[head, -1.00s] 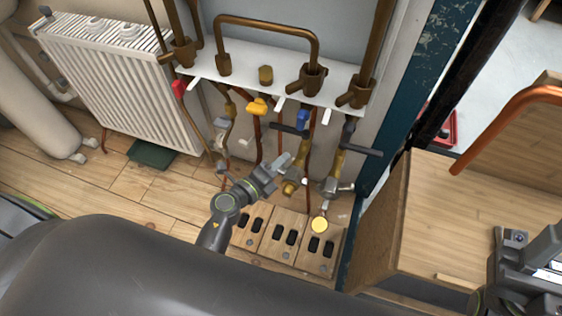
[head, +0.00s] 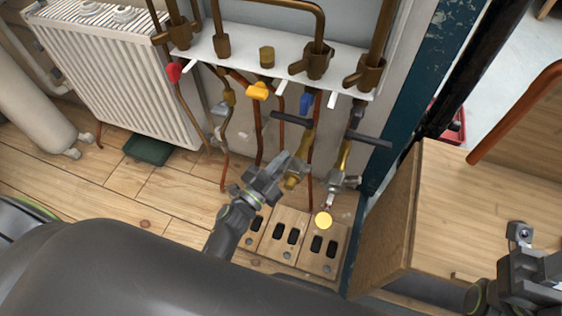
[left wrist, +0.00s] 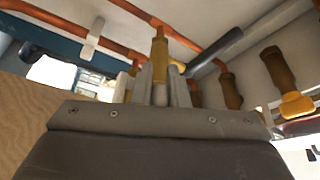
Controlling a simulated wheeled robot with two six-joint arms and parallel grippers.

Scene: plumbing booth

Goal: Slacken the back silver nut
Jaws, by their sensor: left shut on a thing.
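My left gripper (head: 291,160) reaches in from the lower left to the pipework. In the left wrist view, its two fingers (left wrist: 160,86) are shut on a narrow silver nut (left wrist: 160,95), at the end of an upright brass fitting (left wrist: 160,48). Another silver fitting (head: 341,181) stands apart to the right, above a round yellow disc (head: 323,219). My right gripper (head: 520,240) is at the lower right edge, away from the pipes; its opening is unclear.
Wooden blocks with black slots (head: 283,237) lie below. A wooden cabinet (head: 410,210) stands right. Open floor lies left.

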